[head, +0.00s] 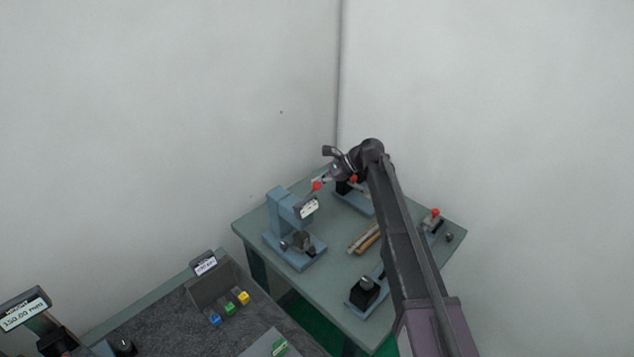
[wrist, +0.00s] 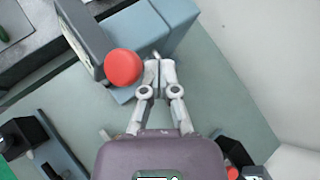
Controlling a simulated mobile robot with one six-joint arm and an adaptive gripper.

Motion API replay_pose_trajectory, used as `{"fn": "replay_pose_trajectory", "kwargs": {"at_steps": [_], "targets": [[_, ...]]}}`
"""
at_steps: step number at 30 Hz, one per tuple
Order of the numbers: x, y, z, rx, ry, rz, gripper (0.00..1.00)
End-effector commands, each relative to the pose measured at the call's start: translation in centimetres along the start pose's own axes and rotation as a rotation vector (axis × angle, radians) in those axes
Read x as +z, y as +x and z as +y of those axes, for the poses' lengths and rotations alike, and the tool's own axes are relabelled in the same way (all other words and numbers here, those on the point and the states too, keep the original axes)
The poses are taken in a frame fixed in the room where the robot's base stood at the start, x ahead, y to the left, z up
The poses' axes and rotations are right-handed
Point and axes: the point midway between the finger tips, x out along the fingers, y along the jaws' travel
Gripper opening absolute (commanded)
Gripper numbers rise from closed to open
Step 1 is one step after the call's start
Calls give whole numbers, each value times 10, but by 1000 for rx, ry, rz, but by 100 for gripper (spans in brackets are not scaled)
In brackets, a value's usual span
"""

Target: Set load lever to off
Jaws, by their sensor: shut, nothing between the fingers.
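A blue bench machine (head: 281,219) with a small display (head: 309,208) stands on the green table. A red ball knob (head: 317,186) shows at its upper right; it looks like the load lever's end. In the wrist view the red knob (wrist: 123,67) is large and close, in front of the machine's blue head (wrist: 176,12). My gripper (wrist: 158,64) is shut and empty, with its fingertips just right of the knob; I cannot tell if they touch it. In the head view my gripper (head: 326,178) is beside the knob. The lever's rod and any off marking are not clear.
The green table (head: 250,224) also holds a second blue fixture with a red knob (head: 354,179), another red-knobbed lever (head: 435,212), brass-coloured bars (head: 365,238) and a black block (head: 366,290). A grey bench (head: 180,325) with coloured blocks is at lower left. Walls stand behind.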

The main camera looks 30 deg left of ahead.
Motion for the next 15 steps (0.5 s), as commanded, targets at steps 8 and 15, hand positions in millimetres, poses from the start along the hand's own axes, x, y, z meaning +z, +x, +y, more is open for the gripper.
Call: {"fn": "replay_pose_trajectory", "kwargs": {"at_steps": [8, 15], "targets": [[4, -2, -1, 1, 0, 0, 0], [11, -7, -3, 1, -1, 0, 0]]}}
